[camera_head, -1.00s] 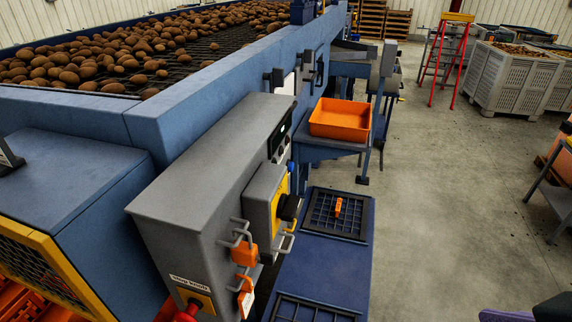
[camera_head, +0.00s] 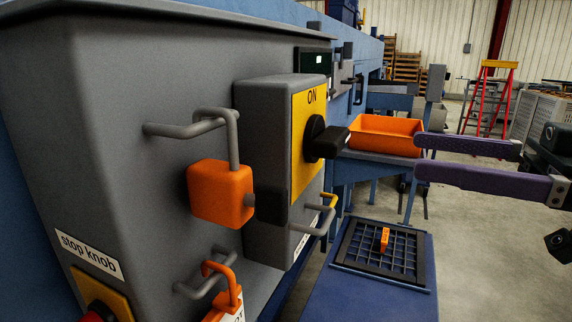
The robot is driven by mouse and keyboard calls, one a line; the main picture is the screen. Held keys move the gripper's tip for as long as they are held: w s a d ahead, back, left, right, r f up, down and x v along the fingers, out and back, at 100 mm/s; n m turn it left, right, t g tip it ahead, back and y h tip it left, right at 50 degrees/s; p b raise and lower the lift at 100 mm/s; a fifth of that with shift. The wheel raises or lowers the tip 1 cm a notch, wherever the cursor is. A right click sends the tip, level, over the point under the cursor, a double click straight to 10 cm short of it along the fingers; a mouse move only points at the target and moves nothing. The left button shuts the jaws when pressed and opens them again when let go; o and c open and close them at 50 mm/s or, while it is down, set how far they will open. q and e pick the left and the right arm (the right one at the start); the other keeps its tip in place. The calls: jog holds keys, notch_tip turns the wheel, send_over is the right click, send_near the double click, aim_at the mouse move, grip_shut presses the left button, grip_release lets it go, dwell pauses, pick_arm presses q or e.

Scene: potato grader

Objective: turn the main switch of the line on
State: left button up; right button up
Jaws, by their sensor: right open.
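The main switch is a black rotary handle (camera_head: 325,140) on a yellow plate (camera_head: 304,172) marked ON, on the front of a grey switch box (camera_head: 265,130). Its grip sticks out to the right, toward my right gripper. My right gripper (camera_head: 419,156) comes in from the right with two purple fingers spread apart, one above the other. It is empty, at about the handle's height, and appears apart from it. My left gripper is out of view.
An orange padlock (camera_head: 220,193) hangs by a grey bar left of the switch box; another (camera_head: 228,304) hangs lower. A red stop knob (camera_head: 97,312) is at lower left. An orange bin (camera_head: 385,136) stands behind the fingers.

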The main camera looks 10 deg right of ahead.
aim_at(344, 141)
jog(key=p+x, duration=0.2)
jog(key=x, duration=0.6)
jog(key=shift+a+r, duration=0.15)
jog(key=shift+a, duration=0.15)
jog(key=shift+w+a, duration=0.35)
jog(key=shift+a, duration=0.05)
jog(key=c, duration=1.1)
